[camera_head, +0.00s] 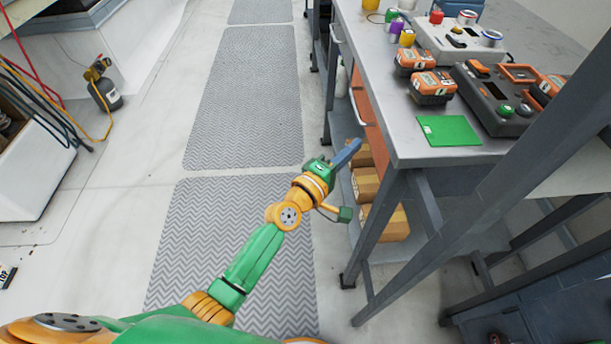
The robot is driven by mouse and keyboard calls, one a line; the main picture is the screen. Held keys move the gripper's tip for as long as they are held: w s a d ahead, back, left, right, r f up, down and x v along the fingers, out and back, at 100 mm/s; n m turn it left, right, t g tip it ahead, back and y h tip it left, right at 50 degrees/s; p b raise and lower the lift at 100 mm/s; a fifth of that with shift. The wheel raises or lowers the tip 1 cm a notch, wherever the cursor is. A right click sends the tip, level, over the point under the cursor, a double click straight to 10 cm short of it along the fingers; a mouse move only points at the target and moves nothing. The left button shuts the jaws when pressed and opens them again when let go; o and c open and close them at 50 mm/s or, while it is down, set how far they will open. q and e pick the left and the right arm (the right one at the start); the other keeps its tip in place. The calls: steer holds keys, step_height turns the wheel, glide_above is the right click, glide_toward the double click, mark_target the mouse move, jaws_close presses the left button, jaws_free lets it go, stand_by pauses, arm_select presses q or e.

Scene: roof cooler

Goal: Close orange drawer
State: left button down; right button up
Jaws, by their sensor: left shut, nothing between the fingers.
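The orange drawer (368,112) shows as a narrow strip under the left edge of the grey workbench (405,150). I see it steeply from above, so how far it stands out is hard to tell. My left gripper (349,151) is shut and empty. Its blue-grey fingers point up and to the right, close to the near lower end of the drawer. I cannot tell whether they touch it. My right gripper is not in view.
Cardboard boxes (366,186) sit on the bench's lower shelf. Battery packs (432,87), a green sheet (449,130) and a dark case (497,112) lie on top. Grey mats (245,95) cover the open aisle left of the bench. Slanted grey beams (480,180) stand at right.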

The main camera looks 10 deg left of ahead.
arm_select(q)
steer(key=p+v, duration=0.1)
steer(key=v, duration=0.9)
steer(key=s+a+f+m+g+y, duration=0.2)
steer(key=a+f+m+g+y, duration=0.1)
steer(key=f, duration=1.1)
steer(key=s+a+f+m+g+y, duration=0.2)
steer(key=s+a+f+m+g, duration=0.2)
steer(key=s+f, duration=0.6)
steer(key=s+a+f+m+g+y, duration=0.35)
steer(key=s+f, duration=0.45)
steer(key=f, duration=0.5)
steer(key=s+a+f+m+g, duration=0.2)
steer(key=s, duration=0.5)
steer(key=s+a+f+m+g, duration=0.2)
steer(key=s, duration=0.6)
step_height(320, 180, up, 15)
steer(key=w+p, duration=0.1)
steer(key=p, duration=1.4)
steer(key=shift+f+y, duration=0.1)
steer(key=shift+y, duration=0.15)
